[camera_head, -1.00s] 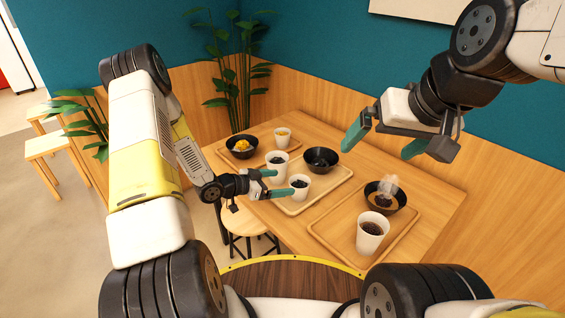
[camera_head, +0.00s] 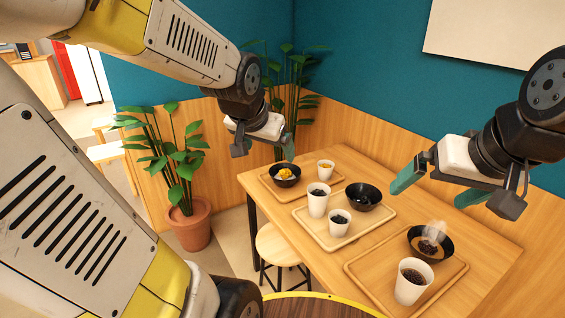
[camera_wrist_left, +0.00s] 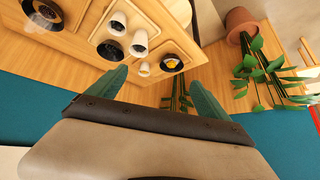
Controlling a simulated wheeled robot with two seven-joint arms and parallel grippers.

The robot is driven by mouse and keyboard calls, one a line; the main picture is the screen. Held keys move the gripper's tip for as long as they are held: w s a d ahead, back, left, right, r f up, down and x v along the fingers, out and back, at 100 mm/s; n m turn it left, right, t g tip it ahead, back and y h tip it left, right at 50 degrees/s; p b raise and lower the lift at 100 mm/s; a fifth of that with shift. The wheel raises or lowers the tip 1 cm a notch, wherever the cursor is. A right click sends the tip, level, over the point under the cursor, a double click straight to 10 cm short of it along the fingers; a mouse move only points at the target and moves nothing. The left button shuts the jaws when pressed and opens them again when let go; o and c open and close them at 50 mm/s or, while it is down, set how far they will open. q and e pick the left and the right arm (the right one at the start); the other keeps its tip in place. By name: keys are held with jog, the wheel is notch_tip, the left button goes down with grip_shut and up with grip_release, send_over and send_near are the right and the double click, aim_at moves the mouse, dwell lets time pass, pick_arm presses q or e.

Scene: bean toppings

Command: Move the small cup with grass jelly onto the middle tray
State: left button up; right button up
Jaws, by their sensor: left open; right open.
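The small white cup (camera_head: 339,228) with dark contents stands upright on the front part of the middle tray (camera_head: 309,233). It also shows in the left wrist view (camera_wrist_left: 117,26). A taller white cup (camera_head: 318,205) with dark contents and a black bowl (camera_head: 363,198) share this tray. My left gripper (camera_head: 264,147) is raised, left of the table and apart from the cup. In the left wrist view its teal fingers (camera_wrist_left: 157,76) are spread with nothing between them. My right gripper (camera_head: 428,197) is open and empty above the table's back right.
The left tray (camera_head: 268,184) holds a bowl with yellow topping (camera_head: 286,173) and a small cup (camera_head: 326,168). The right tray (camera_head: 368,285) holds a steaming bowl (camera_head: 431,243) and a tall cup (camera_head: 411,283). A stool (camera_head: 277,244) and potted plant (camera_head: 190,228) stand left.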

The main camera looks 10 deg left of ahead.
pick_arm(q)
jog(key=s+d+r+n+g+h, duration=0.1)
jog(key=s+d, duration=0.3)
jog(key=s, duration=0.8)
jog(key=shift+s+r+h, duration=0.15)
jog(key=shift+r+h, duration=0.35)
jog(key=shift+r, duration=0.05)
